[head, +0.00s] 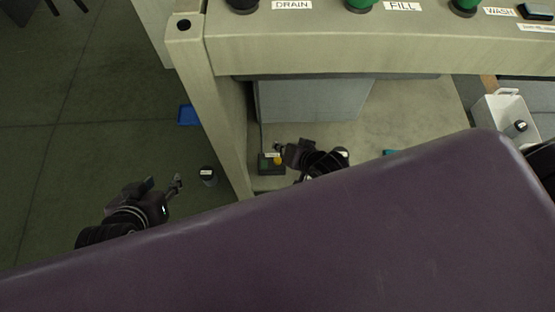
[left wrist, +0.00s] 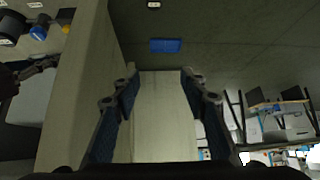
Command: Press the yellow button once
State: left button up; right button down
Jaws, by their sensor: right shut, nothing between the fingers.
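The yellow button (head: 278,160) sits on a small dark box with a white label (head: 268,168), on the low shelf under the bench. My right gripper (head: 279,147) is shut and empty. Its fingertips are just above the button in the head view; I cannot tell whether they touch it. My left gripper (head: 177,183) is out over the floor, left of the bench leg. In the left wrist view its two fingers (left wrist: 160,84) are spread apart with nothing between them.
The bench (head: 330,50) stands over the shelf, with labelled green buttons along its top. A grey block (head: 310,100) is behind the box.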

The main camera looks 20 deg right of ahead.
aim_at(279, 161)
jog(key=shift+f+b, duration=0.8)
pick_arm(q)
jog(key=w+d+r+t+h+b, duration=0.2)
jog(key=w+d+r+t, duration=0.2)
jog(key=w+r+t, duration=0.7)
pick_arm(e)
jog(key=shift+f, duration=0.7)
jog(key=shift+f+b, duration=0.65)
jog(key=shift+f, duration=0.05)
notch_tip(279, 161, down, 2)
jog(key=shift+f+b, duration=0.2)
jog(key=shift+b, duration=0.4)
pick_arm(q)
jog(key=s+r+t+h, duration=0.1)
jog(key=s+r+t, duration=0.1)
jog(key=r, duration=0.7)
jog(key=s+d+r+t+h, duration=0.1)
jog(key=s+r+t+h, duration=0.1)
jog(key=r, duration=0.7)
jog(key=shift+s+d+m+t, duration=0.2)
jog(key=shift+s+m+t, duration=0.15)
jog(key=shift+t, duration=0.35)
pick_arm(e)
jog(key=shift+f, duration=0.15)
pick_arm(q)
jog(key=shift+w+f, duration=0.15)
pick_arm(e)
jog(key=shift+f, duration=0.15)
